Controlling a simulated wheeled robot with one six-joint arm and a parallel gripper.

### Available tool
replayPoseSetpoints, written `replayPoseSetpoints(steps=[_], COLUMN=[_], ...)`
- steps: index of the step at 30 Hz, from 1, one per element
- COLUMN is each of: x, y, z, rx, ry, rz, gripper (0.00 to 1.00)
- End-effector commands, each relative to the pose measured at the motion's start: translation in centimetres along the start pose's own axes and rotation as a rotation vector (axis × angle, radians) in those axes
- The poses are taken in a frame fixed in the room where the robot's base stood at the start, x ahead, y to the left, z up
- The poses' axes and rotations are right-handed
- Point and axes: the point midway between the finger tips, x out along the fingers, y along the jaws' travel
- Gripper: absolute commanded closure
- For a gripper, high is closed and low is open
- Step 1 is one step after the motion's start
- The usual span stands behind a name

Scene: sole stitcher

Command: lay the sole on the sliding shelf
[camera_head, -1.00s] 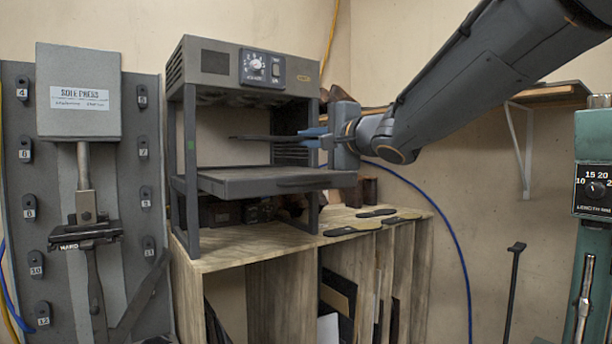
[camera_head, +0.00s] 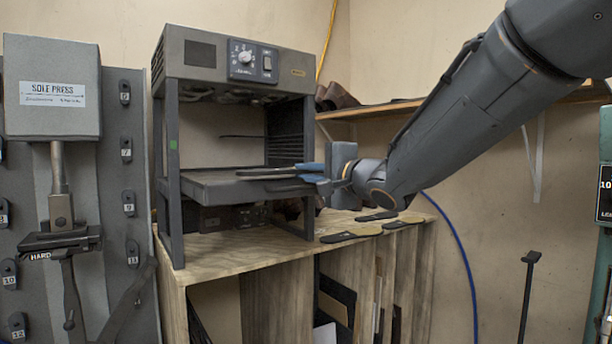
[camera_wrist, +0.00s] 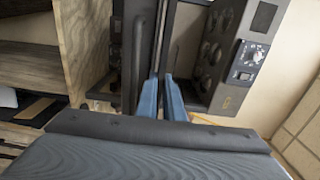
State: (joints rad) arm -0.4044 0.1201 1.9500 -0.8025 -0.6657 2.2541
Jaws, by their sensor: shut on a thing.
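My gripper (camera_head: 312,172) is shut on a thin dark sole (camera_head: 262,172), holding one end of it at the right side of the oven-like unit. The sole extends left over the sliding shelf (camera_head: 215,188), lying flat and very close to its top. I cannot tell whether it touches. In the wrist view, the blue fingers of my gripper (camera_wrist: 162,88) grip the sole (camera_wrist: 160,45), which shows edge-on as a thin dark strip. The dark edge of the shelf (camera_wrist: 137,62) runs beside it, with a narrow gap showing.
The unit's upper housing (camera_head: 235,58), with a dial, hangs above the shelf on dark posts. Other soles (camera_head: 350,236) lie on the wooden cabinet (camera_head: 230,250) below, at the right. A sole press (camera_head: 52,90) stands at the left. A wall shelf (camera_head: 390,108) is behind my arm.

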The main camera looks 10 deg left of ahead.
Motion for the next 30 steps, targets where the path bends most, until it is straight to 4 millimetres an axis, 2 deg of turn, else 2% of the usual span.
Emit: replayPoseSetpoints(steps=[3, 14, 15, 17, 26, 30], x=[0.0, 0.0, 0.0, 0.0, -0.1, -1.7], y=[0.8, 1.1, 1.2, 1.2, 0.8, 0.8], z=[0.0, 0.0, 0.0, 0.0, 0.0, -0.1], rx=[0.0, 0.0, 0.0, -0.001, -0.002, -0.001], ry=[0.001, 0.001, 0.001, 0.001, 0.001, 0.002], rz=[-0.001, -0.002, -0.001, -0.001, -0.001, -0.003], gripper=[1.0, 1.0, 0.91, 0.85, 0.85, 0.85])
